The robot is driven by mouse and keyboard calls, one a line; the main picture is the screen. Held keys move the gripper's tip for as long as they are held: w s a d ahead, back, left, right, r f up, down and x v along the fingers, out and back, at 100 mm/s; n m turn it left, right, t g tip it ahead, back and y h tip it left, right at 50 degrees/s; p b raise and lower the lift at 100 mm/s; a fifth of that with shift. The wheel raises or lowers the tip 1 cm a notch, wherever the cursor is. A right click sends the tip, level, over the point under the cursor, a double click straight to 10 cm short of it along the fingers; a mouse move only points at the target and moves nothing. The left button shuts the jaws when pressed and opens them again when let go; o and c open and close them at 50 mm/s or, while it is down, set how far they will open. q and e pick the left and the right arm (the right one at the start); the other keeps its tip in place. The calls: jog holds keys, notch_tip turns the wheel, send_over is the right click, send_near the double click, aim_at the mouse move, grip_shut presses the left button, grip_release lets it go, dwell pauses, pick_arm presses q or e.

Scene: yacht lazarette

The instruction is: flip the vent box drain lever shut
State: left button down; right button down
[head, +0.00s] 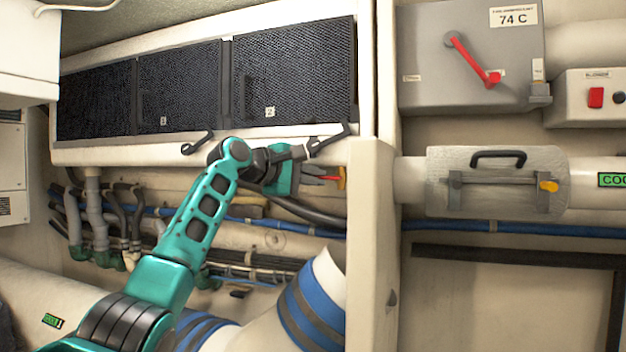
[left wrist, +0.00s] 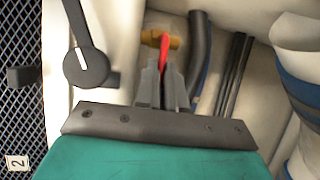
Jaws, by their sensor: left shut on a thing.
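The vent box (head: 100,152) is a long cream housing with dark mesh panels along the upper left. Its red drain lever with a brass-yellow valve body (head: 341,178) is under the box's right end, beside the white post. My left gripper (head: 322,177) reaches in from the left, with its fingers on the lever. In the left wrist view the grey fingers (left wrist: 165,85) are shut on the red lever (left wrist: 165,58), which runs between them from the brass valve (left wrist: 162,41). The fingers and arm hide part of the lever. My right gripper is not in view.
Black latches (head: 330,139) hang along the box's lower edge near my wrist; one shows close to the fingers in the left wrist view (left wrist: 87,66). Dark hoses (head: 300,211) run below the gripper. A white post (head: 368,250) stands just right of it.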

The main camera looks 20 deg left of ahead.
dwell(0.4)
pick_arm(q)
jog(key=c, duration=1.3)
grip_release()
jog(key=shift+o, duration=0.3)
jog(key=shift+r, duration=0.1)
